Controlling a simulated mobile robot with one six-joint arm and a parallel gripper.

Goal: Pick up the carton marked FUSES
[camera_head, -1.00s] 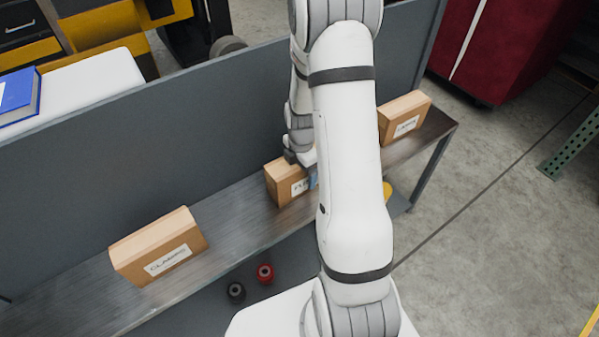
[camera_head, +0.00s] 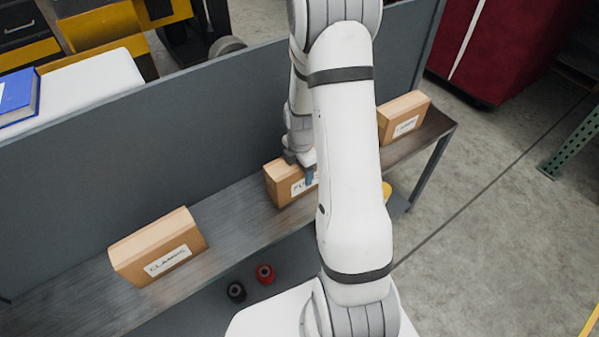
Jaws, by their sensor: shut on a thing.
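The carton marked FUSES (camera_head: 280,187) is a brown box with a white label on its front, in the middle of the shelf. My arm hides its right part and the end of the label. My gripper (camera_head: 303,172) is at the top of this carton and shut on it, partly hidden behind my forearm. I cannot tell whether the carton touches the shelf or is slightly above it.
A carton marked CLAMPS (camera_head: 160,247) stands left on the grey shelf (camera_head: 235,215). Another labelled carton (camera_head: 403,117) stands at the right end. A grey panel (camera_head: 130,180) rises behind. Black (camera_head: 236,291) and red (camera_head: 265,273) items lie below.

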